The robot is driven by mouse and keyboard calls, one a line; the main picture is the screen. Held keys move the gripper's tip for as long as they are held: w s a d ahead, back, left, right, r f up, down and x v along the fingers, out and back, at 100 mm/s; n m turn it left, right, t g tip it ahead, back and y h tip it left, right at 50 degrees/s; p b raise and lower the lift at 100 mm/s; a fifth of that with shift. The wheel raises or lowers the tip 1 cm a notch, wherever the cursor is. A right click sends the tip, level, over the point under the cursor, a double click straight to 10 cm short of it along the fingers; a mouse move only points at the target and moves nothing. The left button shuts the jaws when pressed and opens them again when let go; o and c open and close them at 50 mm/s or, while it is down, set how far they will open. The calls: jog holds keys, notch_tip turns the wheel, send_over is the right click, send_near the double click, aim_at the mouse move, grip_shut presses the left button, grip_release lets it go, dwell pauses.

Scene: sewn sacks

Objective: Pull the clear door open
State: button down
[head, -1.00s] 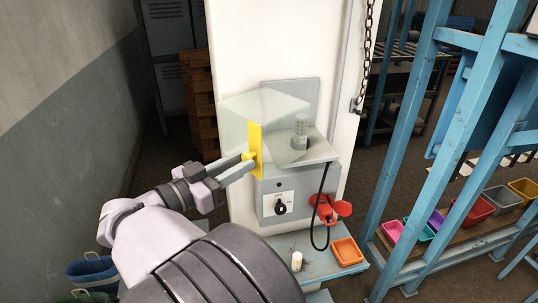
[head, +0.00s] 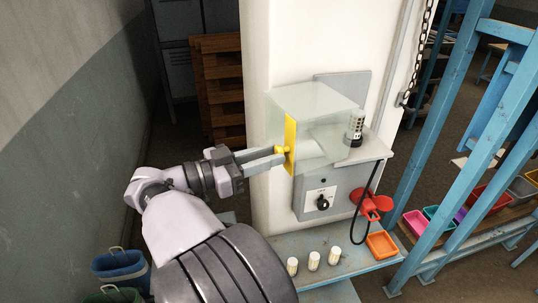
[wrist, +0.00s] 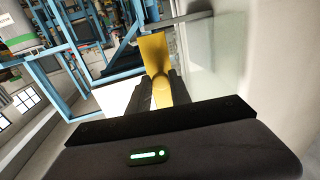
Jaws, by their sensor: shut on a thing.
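The clear door (head: 318,138) belongs to a see-through box cover on a grey wall unit, in front of a white column. A yellow strip (head: 290,130) runs down its left edge and carries a yellow knob (head: 283,150). My gripper (head: 278,157) reaches in from the left and is shut on the knob. In the wrist view the yellow strip (wrist: 154,48) stands beyond my fingers (wrist: 162,92), and the clear panel (wrist: 203,70) extends to the right. The fingers hide part of the knob. How far the door stands open is hard to tell.
A grey perforated cylinder (head: 355,128) stands on the unit's shelf. Below are a black dial (head: 323,203), a red handle (head: 372,205) and a hanging black cable. Three small pale bottles (head: 314,260) and an orange tray (head: 381,245) sit on the ledge. Blue racking (head: 440,130) stands right.

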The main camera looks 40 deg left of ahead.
jog(key=shift+r, duration=0.15)
jog(key=c, duration=1.2)
grip_release()
jog(key=shift+w+d, duration=0.15)
jog(key=shift+w, duration=0.05)
jog(key=shift+s, duration=0.2)
jog(key=b+v, duration=0.6)
jog(key=v, duration=1.1)
